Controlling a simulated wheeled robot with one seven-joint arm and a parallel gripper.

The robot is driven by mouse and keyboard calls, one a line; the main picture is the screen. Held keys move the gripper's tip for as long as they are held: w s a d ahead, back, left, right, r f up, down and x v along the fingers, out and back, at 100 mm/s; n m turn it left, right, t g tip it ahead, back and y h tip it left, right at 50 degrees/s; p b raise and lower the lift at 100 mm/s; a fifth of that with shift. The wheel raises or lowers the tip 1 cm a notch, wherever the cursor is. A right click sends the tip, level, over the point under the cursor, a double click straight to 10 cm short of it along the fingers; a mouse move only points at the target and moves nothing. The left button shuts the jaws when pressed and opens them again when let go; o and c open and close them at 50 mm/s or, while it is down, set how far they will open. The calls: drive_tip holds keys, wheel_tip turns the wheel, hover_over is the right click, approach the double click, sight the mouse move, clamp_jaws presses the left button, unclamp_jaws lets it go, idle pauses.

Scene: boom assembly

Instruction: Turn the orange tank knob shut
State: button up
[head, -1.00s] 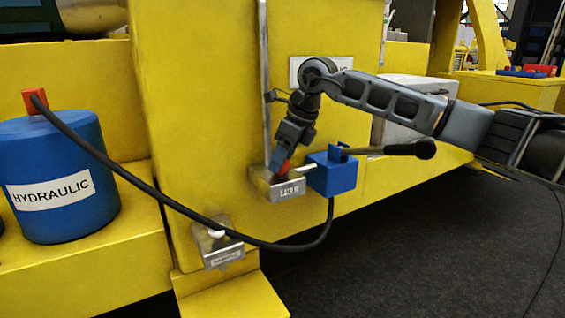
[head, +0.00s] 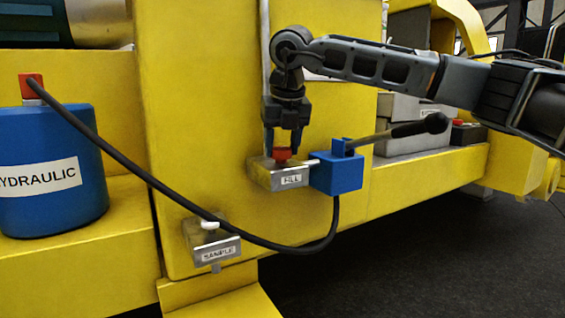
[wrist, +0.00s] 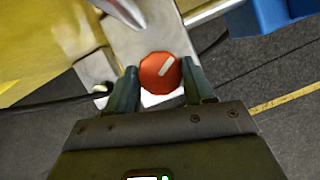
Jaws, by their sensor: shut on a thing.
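The orange-red knob (head: 282,154) sits on top of a metal block labelled FILL (head: 278,178) on the yellow machine. In the wrist view the round knob (wrist: 160,73) carries a white line that slants up to the right. My gripper (head: 284,146) reaches down from above with its fingers around the knob. In the wrist view my gripper (wrist: 158,76) has one finger on each side of the knob and is shut on it. The fingers partly hide the knob in the head view.
A blue pump box (head: 336,172) with a black-gripped lever (head: 418,126) is joined to the block's right. A hose (head: 150,178) runs to the blue HYDRAULIC tank (head: 50,195), which has an orange-red cap (head: 31,84). A SAMPLE block (head: 212,246) with a white knob is below left.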

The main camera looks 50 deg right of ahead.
sight(277, 167)
drive_tip(key=m+b, duration=0.1)
drive_tip(key=m+g+h+b, duration=0.1)
drive_tip(key=m+b, duration=0.1)
drive_tip(key=shift+w+a+f, duration=0.1)
drive_tip(key=shift+a+f, duration=0.05)
drive_tip(key=shift+f, duration=0.05)
drive_tip(key=shift+r+m+g+h+b, duration=0.1)
drive_tip(key=shift+m+g+h+b, duration=0.2)
drive_tip(key=shift+m+b, duration=0.95)
drive_tip(key=shift+m, duration=0.35)
drive_tip(key=o, duration=1)
drive_tip(key=shift+r, duration=0.1)
drive_tip(key=v, duration=0.7)
drive_tip(key=shift+r, duration=0.4)
